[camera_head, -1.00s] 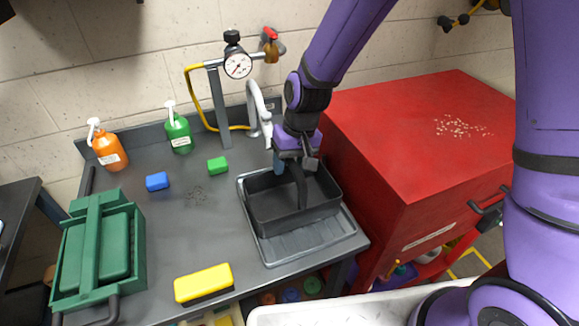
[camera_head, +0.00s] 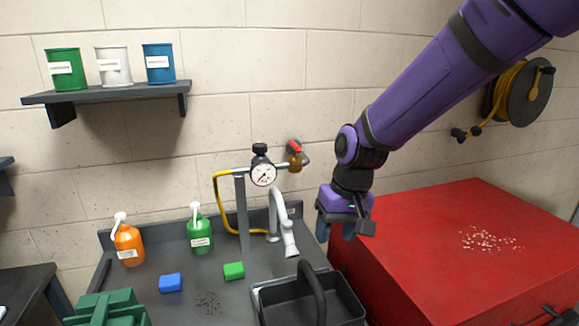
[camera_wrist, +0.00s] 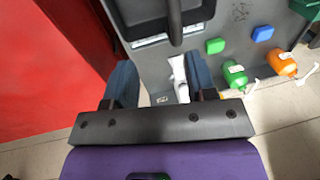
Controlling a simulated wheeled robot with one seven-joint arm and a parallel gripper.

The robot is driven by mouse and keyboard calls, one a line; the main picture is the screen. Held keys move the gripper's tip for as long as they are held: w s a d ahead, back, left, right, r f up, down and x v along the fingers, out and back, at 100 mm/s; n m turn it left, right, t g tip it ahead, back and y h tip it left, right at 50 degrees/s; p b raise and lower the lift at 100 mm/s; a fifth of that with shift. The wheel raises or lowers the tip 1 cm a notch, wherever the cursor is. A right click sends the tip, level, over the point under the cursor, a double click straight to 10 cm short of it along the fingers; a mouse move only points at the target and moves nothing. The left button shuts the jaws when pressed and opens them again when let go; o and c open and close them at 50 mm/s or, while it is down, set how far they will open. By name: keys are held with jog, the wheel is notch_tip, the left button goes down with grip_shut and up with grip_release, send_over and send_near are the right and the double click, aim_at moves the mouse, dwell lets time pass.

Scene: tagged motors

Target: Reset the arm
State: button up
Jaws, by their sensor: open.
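My gripper (camera_head: 338,229) hangs from my purple arm, pointing down above the right rear part of the workbench, near the red cabinet. In the wrist view my gripper (camera_wrist: 158,82) has its two blue fingers wide apart with nothing held between them. The black tray (camera_head: 335,300) with its arched handle sits on the bench below and in front of the gripper, apart from it. The tray also shows at the top of the wrist view (camera_wrist: 190,16). A white faucet (camera_head: 284,225) stands just left of the gripper; in the wrist view it shows beyond the finger gap.
A red cabinet (camera_head: 440,250) stands right of the bench. A pressure gauge (camera_head: 263,173) on a post, a green bottle (camera_head: 200,237), an orange bottle (camera_head: 129,246), a blue block (camera_head: 170,283) and a green block (camera_head: 234,271) are left. A shelf (camera_head: 100,94) holds cans.

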jog(key=s+d+r+m+t, duration=0.1)
jog(key=s+d+r, duration=0.3)
jog(key=d+r, duration=0.2)
jog(key=s+d+r+t, duration=0.2)
jog(key=s+d+r, duration=0.1)
jog(key=d+r, duration=0.25)
jog(key=s+d+r+m+t+h, duration=0.2)
jog(key=s+d+r, duration=0.1)
jog(key=s+d, duration=0.5)
jog(key=s, duration=0.3)
jog(key=shift+s+d+r, duration=0.35)
jog(key=shift+s+r, duration=0.05)
